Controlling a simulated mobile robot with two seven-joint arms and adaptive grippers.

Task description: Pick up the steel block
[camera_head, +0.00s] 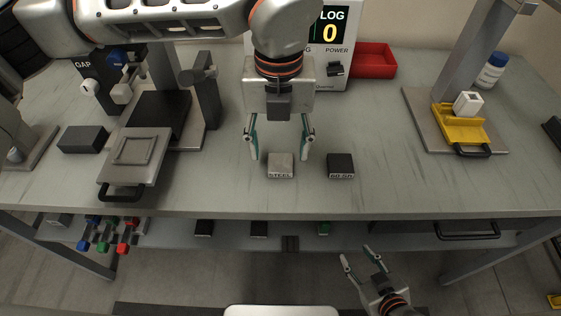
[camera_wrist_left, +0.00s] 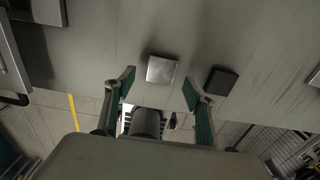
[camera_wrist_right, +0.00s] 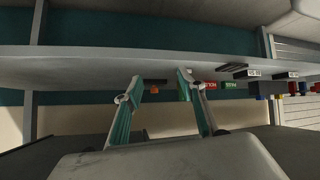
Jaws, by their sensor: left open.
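The steel block (camera_head: 280,166) is a light grey square block with a "STEEL" label, lying on the bench top near its front edge. My left gripper (camera_head: 281,150) is open above and around the block's far side in the head view, with a finger to each side. In the left wrist view the steel block (camera_wrist_left: 161,70) lies between and beyond the open fingertips (camera_wrist_left: 158,82), apart from them. My right gripper (camera_head: 358,255) is open and empty, low in front of the bench. The right wrist view shows its fingers (camera_wrist_right: 160,80) apart.
A dark block (camera_head: 341,165) lies just right of the steel block. A press-like fixture (camera_head: 133,150) stands left, a yellow fixture (camera_head: 462,125) right. A red tray (camera_head: 374,60) and a display box (camera_head: 328,50) are behind. Bench top between the dark block and yellow fixture is clear.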

